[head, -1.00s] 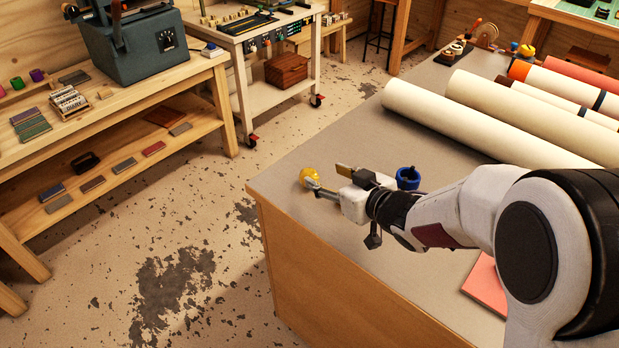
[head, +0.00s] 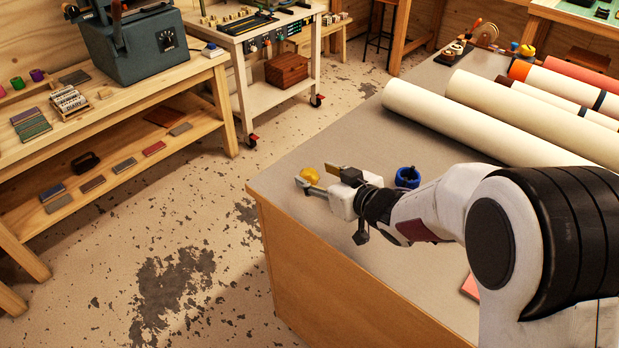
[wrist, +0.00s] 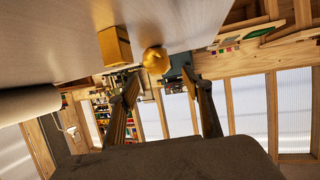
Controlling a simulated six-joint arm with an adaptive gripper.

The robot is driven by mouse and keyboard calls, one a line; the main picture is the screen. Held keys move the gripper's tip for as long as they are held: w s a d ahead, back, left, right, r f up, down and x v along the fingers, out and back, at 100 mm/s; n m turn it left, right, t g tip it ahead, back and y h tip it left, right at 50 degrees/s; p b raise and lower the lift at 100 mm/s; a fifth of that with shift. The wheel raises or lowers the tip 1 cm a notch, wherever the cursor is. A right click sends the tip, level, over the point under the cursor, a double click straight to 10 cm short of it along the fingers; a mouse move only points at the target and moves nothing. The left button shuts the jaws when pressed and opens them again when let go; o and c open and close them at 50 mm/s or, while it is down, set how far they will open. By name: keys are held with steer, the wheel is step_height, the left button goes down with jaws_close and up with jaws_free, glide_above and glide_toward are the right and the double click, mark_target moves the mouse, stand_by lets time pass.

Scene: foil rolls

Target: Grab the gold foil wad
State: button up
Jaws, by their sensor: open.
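The gold foil wad (head: 311,174) is a small, rounded, crumpled ball at the near left corner of the grey worktable (head: 300,220). In the wrist view the wad (wrist: 155,60) shows beyond my fingertips, roughly between the two fingers' lines. My gripper (head: 318,179) is open, low over the table, with one finger in front of the wad in the head view and partly covering its lower edge. Nothing shows held between the fingers in the wrist view (wrist: 165,83). I cannot tell whether a finger touches the wad.
A gold block (wrist: 115,46) stands beside the wad in the wrist view; I cannot make it out surely in the head view. A blue ring-shaped thing (head: 407,178) sits right of my gripper. Long cream rolls (head: 470,125) lie behind. The table's left edge is close.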

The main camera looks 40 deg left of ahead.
mark_target(313, 176)
stand_by(0.3)
steer(key=shift+f+x, duration=0.2)
steer(key=shift+x, duration=0.65)
steer(key=shift+f+x, duration=0.2)
steer(key=shift+x, duration=1.4)
steer(key=shift+c, duration=0.4)
steer(key=c, duration=0.9)
